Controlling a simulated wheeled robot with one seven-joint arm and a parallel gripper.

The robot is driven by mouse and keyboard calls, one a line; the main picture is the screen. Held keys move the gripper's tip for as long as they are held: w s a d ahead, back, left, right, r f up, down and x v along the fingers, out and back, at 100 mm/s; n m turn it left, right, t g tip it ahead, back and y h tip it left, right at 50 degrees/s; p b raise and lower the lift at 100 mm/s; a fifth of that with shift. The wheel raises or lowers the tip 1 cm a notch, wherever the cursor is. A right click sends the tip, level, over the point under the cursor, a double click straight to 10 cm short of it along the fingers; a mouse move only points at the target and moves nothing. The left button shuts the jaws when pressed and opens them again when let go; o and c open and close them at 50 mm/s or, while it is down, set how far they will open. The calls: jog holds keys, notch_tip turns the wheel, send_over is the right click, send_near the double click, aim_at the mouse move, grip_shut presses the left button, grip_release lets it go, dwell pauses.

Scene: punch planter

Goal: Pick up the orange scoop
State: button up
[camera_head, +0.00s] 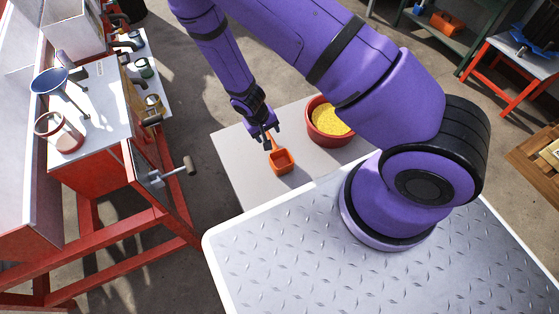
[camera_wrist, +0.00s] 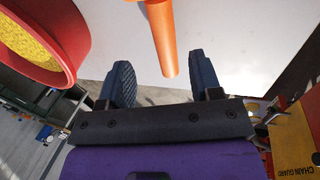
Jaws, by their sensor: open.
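The orange scoop (camera_head: 281,160) lies on a pale grey tabletop (camera_head: 236,160), its handle pointing up toward my gripper in the head view. My gripper (camera_head: 264,141) is at the handle end of the scoop. In the wrist view the scoop's handle (camera_wrist: 163,40) reaches down toward the gap between the two dark fingers of my open gripper (camera_wrist: 163,82). The handle's end shows between the fingers, with a gap on both sides.
A red pot (camera_head: 316,131) filled with yellow grains stands right of the scoop; it also shows in the wrist view (camera_wrist: 72,72). A red-framed workbench (camera_head: 108,120) with a blue funnel and a jar stands at the left. The tabletop left of the scoop is clear.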

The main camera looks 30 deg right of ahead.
jog(key=shift+a+x, duration=0.1)
jog(key=shift+x, duration=1.7)
jog(key=shift+a+x, duration=0.15)
jog(key=shift+x, duration=1.65)
jog(key=shift+s, duration=0.15)
grip_shut()
jog(key=shift+r, duration=0.15)
jog(key=shift+r, duration=0.5)
jog(key=shift+w+a+r, duration=0.1)
jog(key=shift+a+r, duration=0.2)
jog(key=shift+r, duration=0.3)
jog(key=shift+w+a+r, duration=0.1)
jog(key=shift+a+r, duration=0.25)
jog(key=shift+r, duration=0.25)
jog(key=w+a, duration=0.1)
jog(key=a, duration=0.3)
jog(key=w+a, duration=0.1)
jog(key=a, duration=0.4)
jog(key=w+a+r, duration=0.1)
jog(key=a, duration=0.4)
jog(key=shift+w+a+r, duration=0.1)
jog(key=shift+w+r, duration=0.05)
jog(key=shift+w, duration=0.25)
